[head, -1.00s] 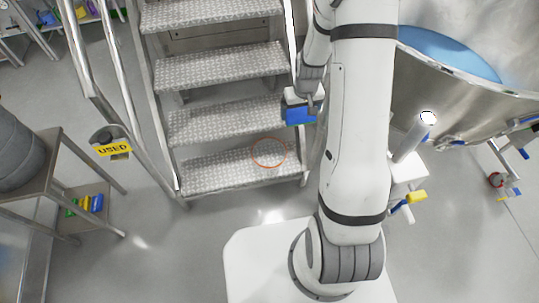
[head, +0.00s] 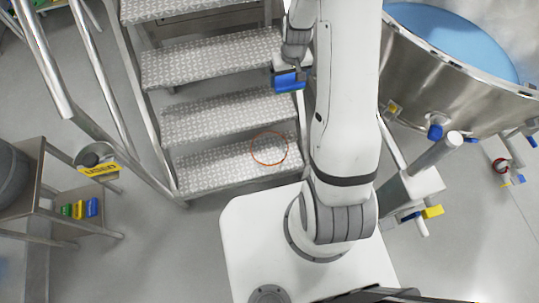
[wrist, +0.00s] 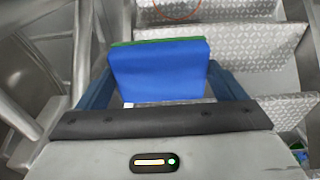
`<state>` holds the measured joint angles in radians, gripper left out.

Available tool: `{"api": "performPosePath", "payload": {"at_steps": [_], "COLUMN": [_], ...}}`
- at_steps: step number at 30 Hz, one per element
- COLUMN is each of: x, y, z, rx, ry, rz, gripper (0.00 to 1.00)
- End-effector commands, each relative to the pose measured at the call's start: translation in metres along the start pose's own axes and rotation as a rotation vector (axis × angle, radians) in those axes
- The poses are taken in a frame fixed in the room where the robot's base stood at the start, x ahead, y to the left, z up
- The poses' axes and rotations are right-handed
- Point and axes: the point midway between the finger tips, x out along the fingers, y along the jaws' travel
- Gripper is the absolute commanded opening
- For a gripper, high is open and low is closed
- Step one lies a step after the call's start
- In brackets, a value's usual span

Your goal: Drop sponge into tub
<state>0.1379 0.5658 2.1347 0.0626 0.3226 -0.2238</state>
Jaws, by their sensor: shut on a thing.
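My gripper (head: 287,71) is shut on a blue sponge (head: 289,84), held in front of the metal steps in the head view. In the wrist view the blue sponge (wrist: 160,72), with a thin green edge along its top, sits between the two dark blue fingers of my gripper (wrist: 160,92). A small round grey tub (head: 92,153) with a yellow "USED" label hangs or stands by the stair rail at left, well apart from the sponge. The tub's inside is only partly visible.
Metal steps (head: 205,60) with rails fill the middle. A thin orange ring (head: 254,155) shows at the lowest step. A steel stand (head: 33,178) at left has green, yellow and blue blocks (head: 78,209) on its shelf. A big steel vessel (head: 460,90) stands at right.

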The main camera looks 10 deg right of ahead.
Motion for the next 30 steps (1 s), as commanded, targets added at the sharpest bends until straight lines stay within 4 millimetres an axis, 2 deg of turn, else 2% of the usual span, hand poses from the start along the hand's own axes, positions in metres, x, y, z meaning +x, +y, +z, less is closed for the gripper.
{"api": "performPosePath", "payload": {"at_steps": [6,8,10,14,18,24,27,30], "x": [0.004,0.014,0.034,0.094,0.171,0.27,0.306,0.33], "y": [0.006,0.006,0.004,-0.004,-0.018,-0.039,-0.047,-0.054], "z": [0.002,0.003,0.004,0.009,0.017,0.03,0.037,0.042], "rx": [0.015,0.017,0.018,0.02,0.018,0.016,0.017,0.016], "ry": [-0.001,-0.002,-0.004,-0.009,-0.009,-0.006,-0.003,-0.001], "rz": [0.002,0.004,0.006,0.013,0.018,0.016,0.011,0.007], "gripper": [0.65,0.65,0.65,0.65,0.65,0.65,0.65,0.65]}}
